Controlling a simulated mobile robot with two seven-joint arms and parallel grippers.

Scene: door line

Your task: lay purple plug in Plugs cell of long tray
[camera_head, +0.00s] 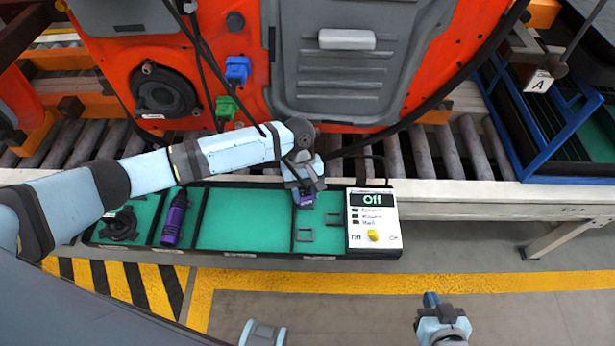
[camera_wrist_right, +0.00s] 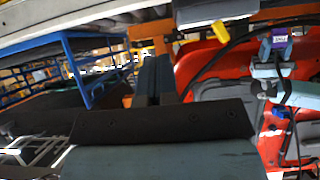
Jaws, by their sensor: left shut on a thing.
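My left gripper (camera_head: 304,186) is shut on the purple plug (camera_head: 304,199), which shows just below its fingers. It is over the back of the narrow cell at the right of the long green tray (camera_head: 240,232). I cannot tell whether the plug touches the tray. The plug also shows in the right wrist view (camera_wrist_right: 279,37). The cell labels on the front edge are too small to read. My right gripper (camera_head: 431,299) is shut and empty, in front of the conveyor, away from the tray.
The tray also holds a black round part (camera_head: 122,225) and a purple-black tool (camera_head: 175,218); its wide middle cell is empty. A control box (camera_head: 374,222) reading "Off" stands at its right end. An orange door (camera_head: 240,50) with blue and green plugs is behind. A blue rack (camera_head: 560,130) stands right.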

